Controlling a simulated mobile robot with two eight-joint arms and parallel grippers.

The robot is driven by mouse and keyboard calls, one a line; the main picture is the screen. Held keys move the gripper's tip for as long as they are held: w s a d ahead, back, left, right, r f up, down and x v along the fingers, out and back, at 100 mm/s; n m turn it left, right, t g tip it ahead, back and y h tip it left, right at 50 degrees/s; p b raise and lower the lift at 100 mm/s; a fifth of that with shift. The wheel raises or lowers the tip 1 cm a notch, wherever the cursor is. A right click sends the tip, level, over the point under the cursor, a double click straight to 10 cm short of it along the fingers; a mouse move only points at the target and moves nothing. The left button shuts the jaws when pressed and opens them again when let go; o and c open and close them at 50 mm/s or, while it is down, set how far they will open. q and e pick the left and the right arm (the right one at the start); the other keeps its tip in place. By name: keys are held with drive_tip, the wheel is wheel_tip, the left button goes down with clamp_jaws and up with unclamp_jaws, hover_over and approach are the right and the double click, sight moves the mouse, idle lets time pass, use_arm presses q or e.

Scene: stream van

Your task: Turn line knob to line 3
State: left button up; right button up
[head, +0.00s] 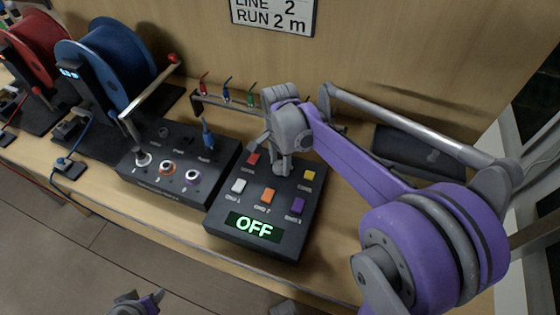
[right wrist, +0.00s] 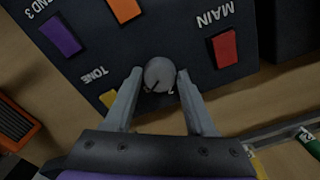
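The line knob (right wrist: 159,74) is a round grey knob on the dark control box (head: 225,205). In the right wrist view a dark pointer mark and a small "2" show at its edge. My right gripper (head: 281,170) is down over the box's top part. In the right wrist view its two fingers (right wrist: 159,80) lie against opposite sides of the knob, with no clear gap. In the head view the gripper hides the knob. My left gripper (head: 140,303) is low at the bottom edge, away from the bench; its finger opening is unclear.
The box has red, white, orange, purple and yellow buttons, and its display (head: 254,227) reads OFF. A sign (head: 274,13) reads "LINE 2 RUN 2 m". A jack box (head: 150,185), blue reel (head: 115,65) and red reel (head: 35,45) stand left. A cable rack (head: 225,100) is behind.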

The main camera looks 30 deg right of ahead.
sight(280, 165)
drive_tip(key=shift+o, duration=1.4)
wheel_tip(280, 165, up, 11)
drive_tip(key=p, duration=0.1)
drive_tip(key=shift+f, duration=0.1)
drive_tip(key=s+a+f+n+t+p, duration=0.1)
drive_tip(key=s+a+f+n, duration=0.1)
drive_tip(key=s+n, duration=0.3)
drive_tip(key=s+a+f+n+t+p, duration=0.1)
drive_tip(key=s+a+f+n+t, duration=0.1)
drive_tip(key=s+n, duration=0.3)
drive_tip(key=s+a+f+n+t+p, duration=0.1)
drive_tip(key=s+a+f+n+t, duration=0.1)
drive_tip(key=s+n, duration=0.4)
drive_tip(key=shift+a+f, duration=0.5)
drive_tip(key=shift+f, duration=0.3)
